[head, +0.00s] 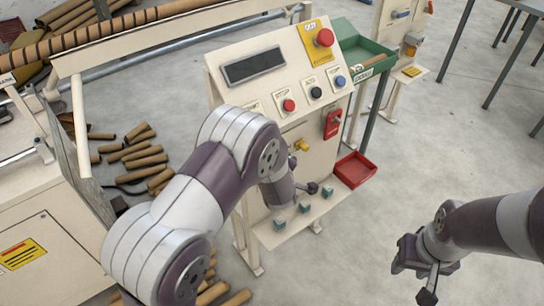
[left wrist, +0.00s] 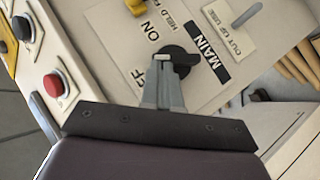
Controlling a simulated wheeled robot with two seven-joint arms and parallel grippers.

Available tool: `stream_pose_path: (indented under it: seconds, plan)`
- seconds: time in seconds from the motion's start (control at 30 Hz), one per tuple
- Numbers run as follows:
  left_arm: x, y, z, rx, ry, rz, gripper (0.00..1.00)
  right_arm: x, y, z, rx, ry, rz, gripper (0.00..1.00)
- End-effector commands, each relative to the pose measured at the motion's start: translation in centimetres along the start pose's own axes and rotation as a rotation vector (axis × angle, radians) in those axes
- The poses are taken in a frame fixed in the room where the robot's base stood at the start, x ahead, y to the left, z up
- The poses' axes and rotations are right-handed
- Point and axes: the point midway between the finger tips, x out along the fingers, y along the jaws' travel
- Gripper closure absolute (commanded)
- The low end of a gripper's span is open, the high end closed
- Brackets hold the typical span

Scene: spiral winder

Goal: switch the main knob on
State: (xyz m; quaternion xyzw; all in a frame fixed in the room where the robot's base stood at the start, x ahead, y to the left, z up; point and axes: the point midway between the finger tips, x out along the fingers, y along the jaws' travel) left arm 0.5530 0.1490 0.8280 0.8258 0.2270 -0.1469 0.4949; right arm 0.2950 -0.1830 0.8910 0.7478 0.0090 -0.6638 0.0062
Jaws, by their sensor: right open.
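The main knob (left wrist: 178,60) is black with a white mark, on a cream panel in the left wrist view. The black MAIN label (left wrist: 207,60) is beside it, and the words ON and HELD are printed above it. An OFF label is partly covered at its lower left. My left gripper's grey fingers (left wrist: 163,88) reach up to the knob and overlap it; whether they grip it is unclear. In the head view my left arm hides the knob and most of that gripper. My right gripper (head: 424,272) is open and empty over the floor at the right.
The control panel (head: 285,125) carries a red mushroom button (head: 324,38), several coloured buttons, a yellow knob (head: 301,145) and a red switch (head: 332,124). A red tray (head: 355,170) is at its right. Cardboard tubes (head: 140,155) lie at the left. Floor around my right gripper is clear.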

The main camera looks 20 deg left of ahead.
Motion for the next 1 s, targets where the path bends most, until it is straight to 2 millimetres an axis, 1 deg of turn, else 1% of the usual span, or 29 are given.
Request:
stream_pose_path:
  seconds: [0.03,0.1,0.4,0.6,0.67,0.77,1.0]
  plan:
    - [-0.3,0.7,-0.4,0.023,0.0,-0.025,1.0,-1.6,0.0,-0.2,0.0,0.0,0.0,0.57]
    - [-0.3,0.8,-0.3,0.057,0.001,-0.061,1.0,-2.7,0.0,-0.3,0.0,0.0,0.0,0.57]
    - [-0.1,1.2,-0.1,0.198,0.001,-0.203,1.0,-7.0,0.0,-0.8,0.0,0.0,0.0,0.57]
    - [0.1,1.1,0.0,0.292,0.001,-0.298,1.0,-9.3,0.0,-1.1,0.0,0.0,0.0,0.57]
    - [0.1,1.1,0.1,0.321,0.001,-0.327,1.0,-9.9,0.0,-1.2,0.0,0.0,0.0,0.57]
    - [0.4,0.7,0.3,0.328,0.001,-0.332,1.0,-9.3,0.0,-1.1,0.0,0.0,0.0,0.57]
    - [0.2,1.0,0.2,0.328,0.002,-0.33,1.0,-9.6,0.0,-1.1,0.0,0.0,0.0,0.57]
